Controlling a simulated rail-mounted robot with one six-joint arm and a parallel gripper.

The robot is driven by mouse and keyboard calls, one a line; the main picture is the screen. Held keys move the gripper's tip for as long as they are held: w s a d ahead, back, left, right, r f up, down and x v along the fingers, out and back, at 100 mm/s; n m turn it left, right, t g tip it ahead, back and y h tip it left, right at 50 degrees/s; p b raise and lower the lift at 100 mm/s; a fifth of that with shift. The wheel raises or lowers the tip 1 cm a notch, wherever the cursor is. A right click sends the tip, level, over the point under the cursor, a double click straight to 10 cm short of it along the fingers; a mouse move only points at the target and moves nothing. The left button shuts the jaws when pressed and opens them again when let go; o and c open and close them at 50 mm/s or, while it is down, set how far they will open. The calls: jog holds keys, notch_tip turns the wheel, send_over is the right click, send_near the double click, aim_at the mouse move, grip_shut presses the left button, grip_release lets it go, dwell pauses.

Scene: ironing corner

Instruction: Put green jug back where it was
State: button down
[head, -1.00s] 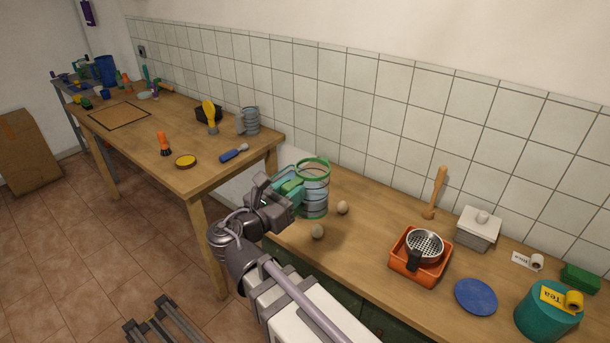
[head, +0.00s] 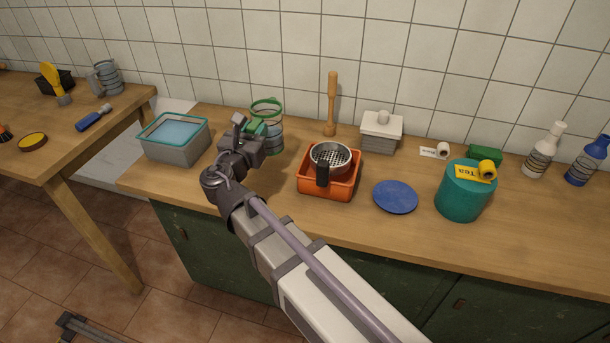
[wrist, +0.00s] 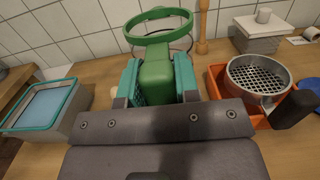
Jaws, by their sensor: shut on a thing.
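The green jug (head: 276,137) has a green rim and a see-through banded body. It is upright over the back of the wooden counter, between a grey tub and an orange tray. I cannot tell whether its base touches the counter. My gripper (head: 256,128) is shut on its green handle from the front left. In the wrist view the handle (wrist: 156,78) sits between the two teal finger pads of my gripper (wrist: 158,88). The green rim (wrist: 135,38) shows beyond it, and the lower body is mostly hidden there.
The grey tub (head: 175,151) with blue contents stands left. The orange tray (head: 313,188) holds a strainer (head: 329,155); a wooden pestle (head: 332,105) stands behind. A white lidded box (head: 381,135), blue disc (head: 395,197) and teal tea canister (head: 463,195) are right. A grey jug (head: 107,78) is on the left table.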

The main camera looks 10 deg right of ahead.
jog(key=shift+a, duration=0.3)
notch_tip(320, 180, down, 11)
jog(key=b, duration=1)
jog(key=shift+a+r+b, duration=0.15)
jog(key=shift+r+b, duration=0.05)
jog(key=shift+b, duration=0.1)
jog(key=shift+r, duration=0.15)
jog(key=c, duration=1.3)
grip_release()
jog(key=o, duration=0.5)
jog(key=shift+c, duration=0.2)
jog(key=shift+r, duration=0.1)
jog(key=v, duration=1.2)
